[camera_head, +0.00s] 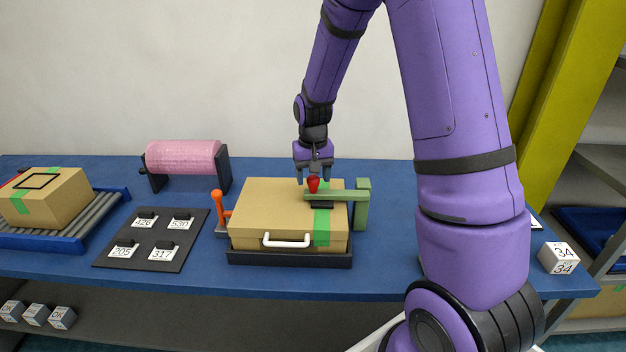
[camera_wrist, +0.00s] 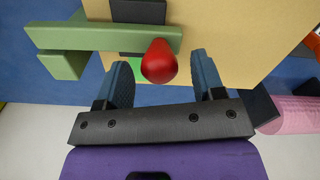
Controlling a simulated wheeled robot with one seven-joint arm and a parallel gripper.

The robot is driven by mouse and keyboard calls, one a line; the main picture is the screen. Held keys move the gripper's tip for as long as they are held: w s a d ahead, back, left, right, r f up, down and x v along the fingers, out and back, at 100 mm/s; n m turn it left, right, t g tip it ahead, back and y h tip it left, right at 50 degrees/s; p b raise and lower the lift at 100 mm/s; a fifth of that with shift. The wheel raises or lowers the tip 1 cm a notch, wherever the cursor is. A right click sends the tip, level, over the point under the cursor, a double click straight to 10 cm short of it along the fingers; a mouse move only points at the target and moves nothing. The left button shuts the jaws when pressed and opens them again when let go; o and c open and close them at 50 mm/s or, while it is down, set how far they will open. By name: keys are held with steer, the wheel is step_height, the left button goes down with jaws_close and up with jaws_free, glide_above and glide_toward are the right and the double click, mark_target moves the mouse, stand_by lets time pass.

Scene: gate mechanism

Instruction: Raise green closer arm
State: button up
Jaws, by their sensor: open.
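The green closer arm (camera_head: 335,194) lies level across the top of a tan cardboard box (camera_head: 270,208), joined to a green post (camera_head: 362,205) at the box's right side. A red knob (camera_head: 313,184) sits at the arm's free left end. My gripper (camera_head: 314,178) is open and points down at the knob. In the wrist view the green arm (camera_wrist: 90,38) ends in the red knob (camera_wrist: 159,62), which lies between the two blue-grey fingertips (camera_wrist: 165,72), nearer the left one. I cannot tell whether a finger touches it.
The box rests in a black tray (camera_head: 290,258) and has a white handle (camera_head: 287,240). An orange lever (camera_head: 221,208) stands left of it. A black panel (camera_head: 150,240) with numbered tags and a pink roll (camera_head: 184,158) lie further left. Blue table (camera_head: 385,250) shows bare right of the post.

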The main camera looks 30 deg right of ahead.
steer(key=shift+f, duration=0.7)
jaws_close()
